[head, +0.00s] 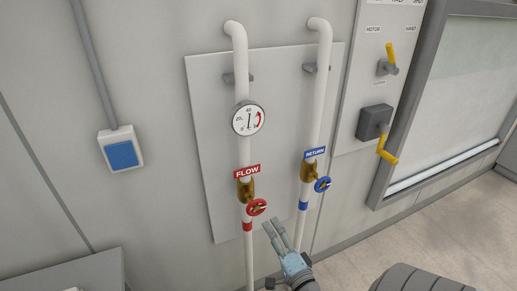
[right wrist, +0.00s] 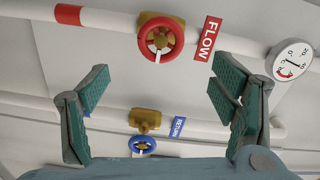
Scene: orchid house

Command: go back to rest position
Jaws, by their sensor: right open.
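My right gripper (head: 275,234) is in the lower middle of the head view, in front of the wall panel, just below and right of the red flow valve wheel (head: 257,207). The blue return valve wheel (head: 322,184) is to the right in the head view and shows lower in the right wrist view (right wrist: 142,145). My left gripper is in neither view.
Two white pipes (head: 241,150) run down a pale panel (head: 215,120). A round gauge (head: 248,118) sits on the flow pipe. A blue switch (head: 122,155) is at left. A yellow-handled crank (head: 386,150) and lever (head: 390,54) are at right, beside a window. Open floor (head: 440,230) lies lower right.

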